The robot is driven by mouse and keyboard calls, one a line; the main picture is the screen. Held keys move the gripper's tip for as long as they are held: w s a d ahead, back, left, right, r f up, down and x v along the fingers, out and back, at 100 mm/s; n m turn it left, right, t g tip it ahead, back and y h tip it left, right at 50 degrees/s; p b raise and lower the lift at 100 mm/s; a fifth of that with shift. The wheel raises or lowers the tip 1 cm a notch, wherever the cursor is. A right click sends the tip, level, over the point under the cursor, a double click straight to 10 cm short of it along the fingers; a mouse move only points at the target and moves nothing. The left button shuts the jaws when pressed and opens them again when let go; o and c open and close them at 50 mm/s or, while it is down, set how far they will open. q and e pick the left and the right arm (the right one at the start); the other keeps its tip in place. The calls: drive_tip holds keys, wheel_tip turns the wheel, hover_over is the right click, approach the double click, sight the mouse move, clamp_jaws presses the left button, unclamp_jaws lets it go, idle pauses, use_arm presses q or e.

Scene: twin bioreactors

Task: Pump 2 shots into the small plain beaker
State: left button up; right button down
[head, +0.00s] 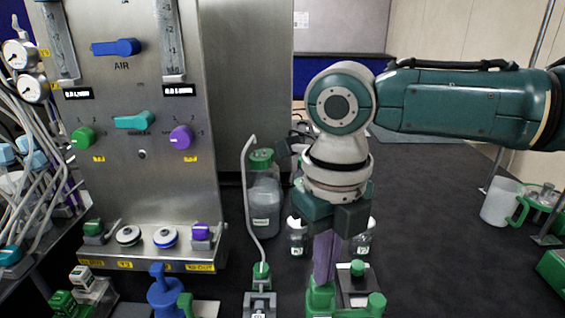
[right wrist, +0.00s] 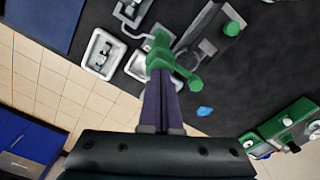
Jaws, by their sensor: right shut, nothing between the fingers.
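My right gripper (head: 323,280) points down with its purple fingers together and nothing between them. Its tips are at the green pump head (head: 320,297), low in the middle of the head view. In the right wrist view the shut fingers (right wrist: 160,78) end at the same green head (right wrist: 163,52), whose spout reaches to the lower right. I cannot tell whether the tips touch it. A translucent beaker (head: 500,204) stands at the right; I cannot tell whether it is the small plain one. My left gripper is not in view.
A steel panel (head: 140,70) with knobs and gauges fills the left. A bottle with a green cap (head: 262,208) and a curved tube stands behind. Small jars (head: 297,240) stand close by my right gripper. Green-handled equipment (head: 555,270) is at the far right.

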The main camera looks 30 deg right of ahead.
drive_tip(key=shift+f+b, duration=0.8)
drive_tip(key=shift+f, duration=0.5)
drive_tip(key=shift+r, duration=0.15)
wheel_tip(320, 180, up, 4)
drive_tip(key=p, duration=0.4)
drive_tip(key=shift+f, duration=0.2)
drive_tip(key=shift+f, duration=0.15)
